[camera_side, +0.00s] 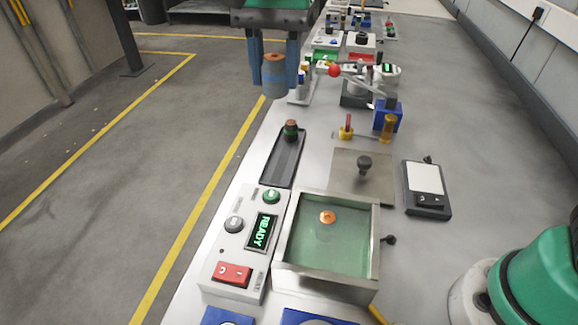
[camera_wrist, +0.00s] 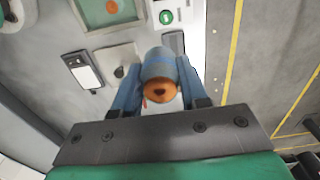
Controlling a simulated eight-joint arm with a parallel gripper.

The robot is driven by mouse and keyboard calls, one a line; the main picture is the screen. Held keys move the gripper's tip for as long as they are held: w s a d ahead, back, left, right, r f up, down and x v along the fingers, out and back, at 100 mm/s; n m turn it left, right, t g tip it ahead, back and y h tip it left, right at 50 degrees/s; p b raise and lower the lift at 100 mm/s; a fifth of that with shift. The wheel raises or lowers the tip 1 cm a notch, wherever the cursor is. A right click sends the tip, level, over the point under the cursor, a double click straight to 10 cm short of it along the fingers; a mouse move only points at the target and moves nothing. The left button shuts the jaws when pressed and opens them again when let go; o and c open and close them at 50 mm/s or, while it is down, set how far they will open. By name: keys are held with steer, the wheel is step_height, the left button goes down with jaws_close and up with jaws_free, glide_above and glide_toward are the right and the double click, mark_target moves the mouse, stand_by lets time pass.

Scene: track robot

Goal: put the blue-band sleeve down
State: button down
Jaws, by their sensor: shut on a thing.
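My gripper (camera_side: 275,78) is near the top of the side view, pointing down, with its blue fingers shut on the blue-band sleeve (camera_side: 275,88). The sleeve is upright, grey-blue with a brown-orange top, and held in the air with nothing seen touching it from below. In the wrist view the sleeve (camera_wrist: 158,66) sits between the two fingers (camera_wrist: 160,85), its blue band and brown-orange end showing. Its far end is hidden there.
In front are a control box (camera_side: 226,270) with a READY display and a green-floored open box (camera_side: 310,275) with an orange ring (camera_side: 327,217). Several fixtures crowd the bench's far end.

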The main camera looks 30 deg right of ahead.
glide_above(277, 176)
steer(key=f, duration=0.2)
step_height(277, 176, down, 20)
steer(key=shift+f, duration=0.1)
stand_by(0.3)
steer(key=shift+c, duration=2.3)
jaws_free()
step_height(277, 176, up, 12)
steer(key=s+d+n+t, duration=0.7)
steer(key=s+d+n, duration=0.2)
steer(key=s+d, duration=0.3)
steer(key=shift+s+r, duration=0.25)
steer(key=shift+s, duration=0.75)
